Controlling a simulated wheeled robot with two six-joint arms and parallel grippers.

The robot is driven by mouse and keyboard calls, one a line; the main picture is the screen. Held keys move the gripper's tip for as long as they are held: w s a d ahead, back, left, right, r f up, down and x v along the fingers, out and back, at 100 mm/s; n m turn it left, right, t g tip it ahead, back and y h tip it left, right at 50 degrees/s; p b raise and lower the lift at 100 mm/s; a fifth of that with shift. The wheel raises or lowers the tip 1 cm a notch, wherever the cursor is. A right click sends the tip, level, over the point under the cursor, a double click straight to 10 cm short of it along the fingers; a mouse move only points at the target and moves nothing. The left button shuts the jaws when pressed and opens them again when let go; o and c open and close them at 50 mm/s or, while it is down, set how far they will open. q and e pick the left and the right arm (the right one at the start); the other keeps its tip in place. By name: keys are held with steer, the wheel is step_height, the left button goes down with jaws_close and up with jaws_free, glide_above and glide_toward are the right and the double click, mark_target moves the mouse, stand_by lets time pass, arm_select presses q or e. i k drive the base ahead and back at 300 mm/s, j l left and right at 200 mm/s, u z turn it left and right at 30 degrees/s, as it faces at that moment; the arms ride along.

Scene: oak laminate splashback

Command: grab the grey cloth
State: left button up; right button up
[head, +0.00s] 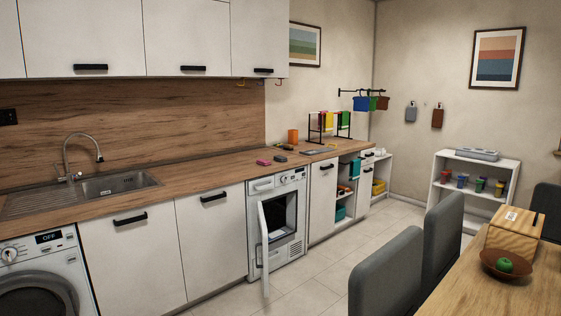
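I cannot pick out the grey cloth for certain. A flat grey thing (319,151) lies on the wooden counter by the foot of a dark rack, too small to tell whether it is cloth. A small dark grey item (280,158) lies on the counter beside a pink one (263,162). A grey piece (411,112) hangs on the back wall next to a brown one (437,117). Colourful cloths (328,122) hang on the rack. Neither of my grippers is in view.
The door (265,248) of a white front-loading machine (280,215) stands open into the floor space. Grey chairs (387,275) and a wooden table (490,290) with a bowl (506,265) fill the right. Tiled floor (320,265) lies clear between.

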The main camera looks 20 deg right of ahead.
mark_target(279, 158)
steer(key=i+j, duration=0.2)
steer(key=i, duration=0.25)
steer(key=i+j, duration=0.25)
steer(key=i, duration=0.2)
steer(key=i+j, duration=0.2)
steer(key=i, duration=0.25)
steer(key=i+l+u, duration=0.1)
steer(key=i+l, duration=0.2)
steer(key=i, duration=0.3)
steer(key=i+l+u, duration=0.1)
steer(key=i+l, duration=0.3)
steer(key=i, duration=0.15)
steer(key=i+l+u, duration=0.15)
steer(key=i+l, duration=0.25)
steer(key=i, duration=0.15)
steer(key=i+l, duration=0.1)
steer(key=l, duration=0.7)
steer(key=i+l+u, duration=0.15)
steer(key=l, duration=1.45)
steer(key=i+l, duration=0.1)
steer(key=l, duration=0.5)
steer(key=i+l+u, duration=0.15)
steer(key=l, duration=0.45)
steer(key=i+l, duration=0.1)
steer(key=l, duration=0.5)
steer(key=l+u, duration=0.1)
steer(key=l, duration=0.55)
steer(key=i, duration=0.05)
